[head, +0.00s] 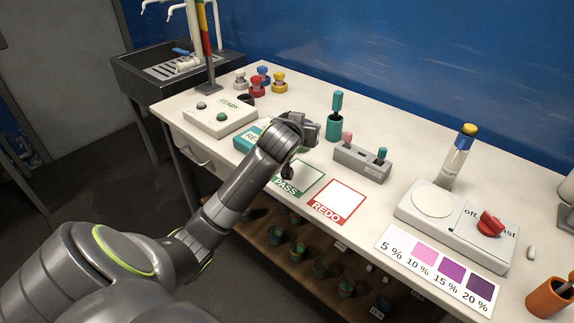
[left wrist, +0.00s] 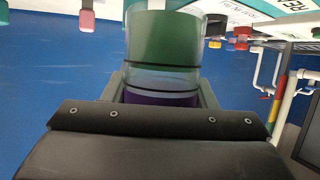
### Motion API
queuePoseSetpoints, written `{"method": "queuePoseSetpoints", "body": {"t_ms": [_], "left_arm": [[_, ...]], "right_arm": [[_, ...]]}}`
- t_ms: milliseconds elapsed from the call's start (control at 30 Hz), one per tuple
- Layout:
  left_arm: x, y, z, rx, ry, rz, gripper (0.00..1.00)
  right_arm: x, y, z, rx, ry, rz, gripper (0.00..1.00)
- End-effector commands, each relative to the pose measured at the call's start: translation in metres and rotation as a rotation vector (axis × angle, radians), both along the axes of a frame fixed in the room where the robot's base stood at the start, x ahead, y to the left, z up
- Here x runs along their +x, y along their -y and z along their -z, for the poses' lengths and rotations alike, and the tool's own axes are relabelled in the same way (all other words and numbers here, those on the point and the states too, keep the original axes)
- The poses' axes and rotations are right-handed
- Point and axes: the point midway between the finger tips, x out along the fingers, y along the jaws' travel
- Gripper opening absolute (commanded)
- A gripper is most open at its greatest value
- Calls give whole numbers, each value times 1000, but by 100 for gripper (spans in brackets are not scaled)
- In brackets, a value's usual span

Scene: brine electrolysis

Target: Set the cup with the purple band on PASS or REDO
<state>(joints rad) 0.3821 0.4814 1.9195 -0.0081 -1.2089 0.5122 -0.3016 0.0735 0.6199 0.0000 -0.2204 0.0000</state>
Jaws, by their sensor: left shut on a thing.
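My left gripper (head: 306,132) is over the table, just behind the PASS square. In the left wrist view the gripper (left wrist: 162,92) is shut on a clear cup (left wrist: 165,76) with a purple band (left wrist: 160,98) low between the fingers and green (left wrist: 165,38) beyond it. In the head view the cup is not clearly seen; my arm and gripper hide it. The white PASS square (head: 304,176) with a green border is partly covered by my wrist. The white REDO square (head: 342,197) with a red border lies right of it, bare. My right gripper is not in view.
A grey rack (head: 361,163) with pink and teal tools stands behind the squares. The colour chart (head: 437,270) and stirrer plate (head: 455,228) are at right. A READY box (head: 221,116) is at left.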

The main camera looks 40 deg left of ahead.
Motion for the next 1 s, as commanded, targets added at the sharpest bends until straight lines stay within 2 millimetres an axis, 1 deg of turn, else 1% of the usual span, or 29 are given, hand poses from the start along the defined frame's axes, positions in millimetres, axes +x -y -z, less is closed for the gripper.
{"method": "queuePoseSetpoints", "body": {"t_ms": [33,200,367,567,667,1000], "left_arm": [[-1,0,12,-3,-5,0,20],[-1,0,43,-1,-5,-1,20],[-1,0,57,-1,-2,0,20],[-1,0,85,-1,-5,-1,20],[-1,0,91,2,-2,0,20],[-1,0,95,1,-1,0,20]], "right_arm": [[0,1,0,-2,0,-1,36],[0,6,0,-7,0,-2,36],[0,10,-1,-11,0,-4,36],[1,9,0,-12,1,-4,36],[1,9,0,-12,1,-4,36],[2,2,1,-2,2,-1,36]]}}
